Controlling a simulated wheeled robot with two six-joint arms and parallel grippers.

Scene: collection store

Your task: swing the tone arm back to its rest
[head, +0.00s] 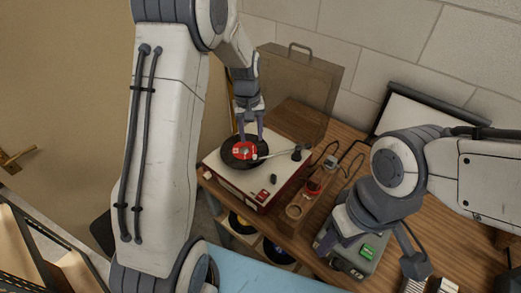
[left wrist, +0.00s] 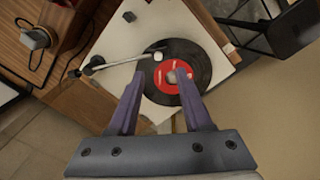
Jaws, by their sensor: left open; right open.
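The turntable (head: 238,182) has a white top and red sides and stands on the wooden bench. A black record with a red label (left wrist: 200,62) lies on its platter. The silver tone arm (left wrist: 118,62) runs from its pivot (left wrist: 90,68) out over the record, with its head near the label's edge. It also shows in the head view (head: 277,154). My left gripper (left wrist: 158,78) is open, pointing down over the record, with nothing between its fingers. Its fingertips appear beside the tone arm's head; I cannot tell whether they touch. My right gripper (head: 378,242) is open, over the bench's right part.
A grey device with a green screen (head: 368,252) sits beneath my right gripper. A brown case (head: 300,75) stands behind. Records sit on a shelf below.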

